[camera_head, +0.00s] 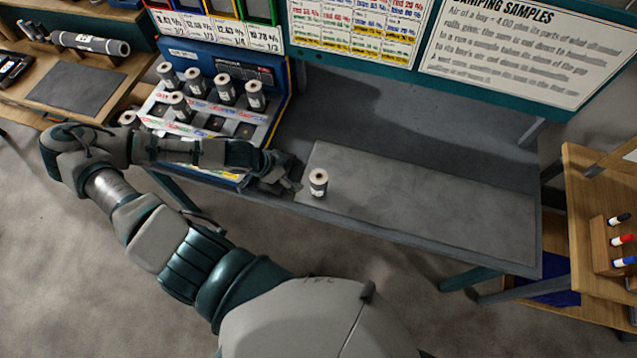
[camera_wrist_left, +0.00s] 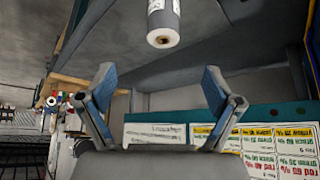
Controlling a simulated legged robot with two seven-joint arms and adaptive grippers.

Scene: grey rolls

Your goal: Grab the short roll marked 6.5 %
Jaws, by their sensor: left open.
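A short grey roll (camera_head: 318,183) with a white label stands upright on the grey mat (camera_head: 430,210) near the left front of the table; its marking is too small to read. It also shows in the left wrist view (camera_wrist_left: 163,25), at the top, beyond the fingertips. My left gripper (camera_head: 290,180) is just left of this roll, open and empty, apart from it. It also shows in the left wrist view (camera_wrist_left: 157,85) with the two fingers spread. Several similar short rolls (camera_head: 226,90) stand in the blue rack (camera_head: 285,85) behind my left arm. My right gripper is out of view.
The mat right of the roll is clear. A white sign (camera_head: 520,50) stands behind the table. A side table at right holds a wooden block (camera_head: 605,245) with markers. A longer roll (camera_head: 90,43) lies on the wooden bench at upper left.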

